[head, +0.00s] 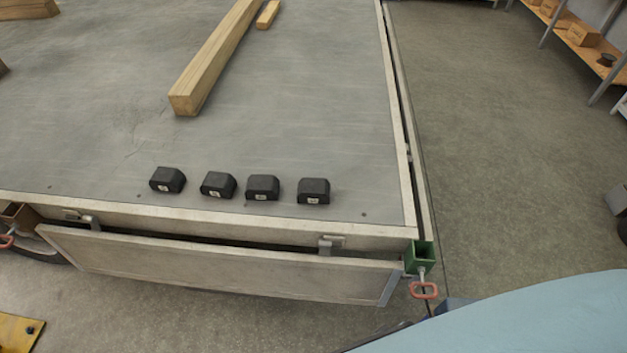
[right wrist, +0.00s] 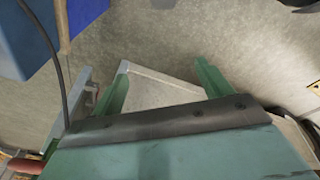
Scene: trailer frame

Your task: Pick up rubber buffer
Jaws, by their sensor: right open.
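Several black rubber buffers stand in a row on the trailer bed (head: 300,130), near its front edge. From left to right they are a first buffer (head: 167,179), a second (head: 218,184), a third (head: 262,187) and one at the right end (head: 313,190). Each has a small pale label on its front. My right gripper (right wrist: 163,82) shows in the right wrist view with its two green fingers spread apart and nothing between them. No buffer is visible in that view. Neither gripper shows in the head view, and my left gripper is in neither view.
A long wooden beam (head: 215,60) and a small wood block (head: 268,14) lie behind the buffers. The lowered tailgate (head: 215,266) hangs at the front. A green post with a red handle (head: 423,290) stands at the corner. Shelving (head: 560,28) is at the far right.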

